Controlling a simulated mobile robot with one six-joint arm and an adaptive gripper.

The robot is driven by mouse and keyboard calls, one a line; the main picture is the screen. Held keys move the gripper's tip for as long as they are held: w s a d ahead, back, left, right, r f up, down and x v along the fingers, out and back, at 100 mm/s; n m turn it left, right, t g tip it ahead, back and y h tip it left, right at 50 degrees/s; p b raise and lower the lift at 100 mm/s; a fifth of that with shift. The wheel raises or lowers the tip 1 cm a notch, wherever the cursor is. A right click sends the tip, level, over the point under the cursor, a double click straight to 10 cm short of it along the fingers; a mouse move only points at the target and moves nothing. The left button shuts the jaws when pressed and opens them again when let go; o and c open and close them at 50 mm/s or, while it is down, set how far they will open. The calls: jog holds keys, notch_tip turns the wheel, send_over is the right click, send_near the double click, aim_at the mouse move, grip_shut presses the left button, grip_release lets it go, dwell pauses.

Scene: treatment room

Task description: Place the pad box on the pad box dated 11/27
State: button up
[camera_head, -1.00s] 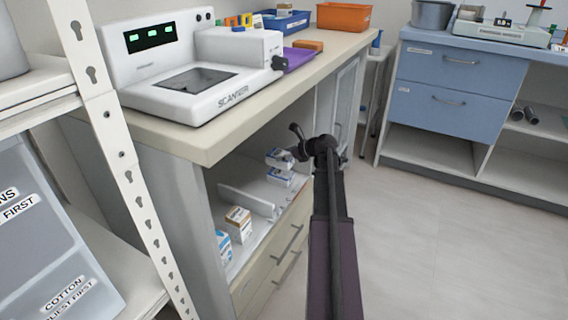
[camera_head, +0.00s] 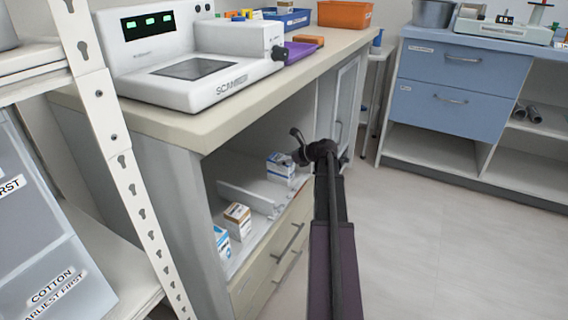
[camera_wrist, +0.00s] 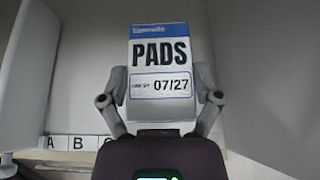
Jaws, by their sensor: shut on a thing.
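In the wrist view a white pad box (camera_wrist: 160,56) with a blue top band reads "PADS" and "07/27". It stands upright between the two fingers of my gripper (camera_wrist: 160,88), which is shut on it. In the head view my gripper (camera_head: 305,157) is inside the open compartment under the counter. A blue and white box (camera_head: 281,168) shows just left of it. I cannot tell whether this is one box or two lined up. No 11/27 date is readable in either view.
An orange and white box (camera_head: 237,218) and another blue and white box (camera_head: 222,241) stand further left in the compartment, past a low white divider (camera_head: 245,197). A strip lettered A, B, C (camera_wrist: 75,143) shows in the wrist view. The counter (camera_head: 215,128) overhangs the compartment.

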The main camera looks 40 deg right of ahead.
jog(key=shift+f, duration=0.1)
dwell(0.3)
jog(key=o, duration=1)
jog(key=shift+c, duration=0.2)
jog(key=shift+a+r, duration=0.1)
jog(key=shift+r, duration=0.1)
jog(key=shift+s+r+p, duration=0.15)
jog(key=shift+s+p, duration=0.15)
jog(key=p+v, duration=0.5)
jog(key=v, duration=0.6)
jog(key=shift+s, duration=0.2)
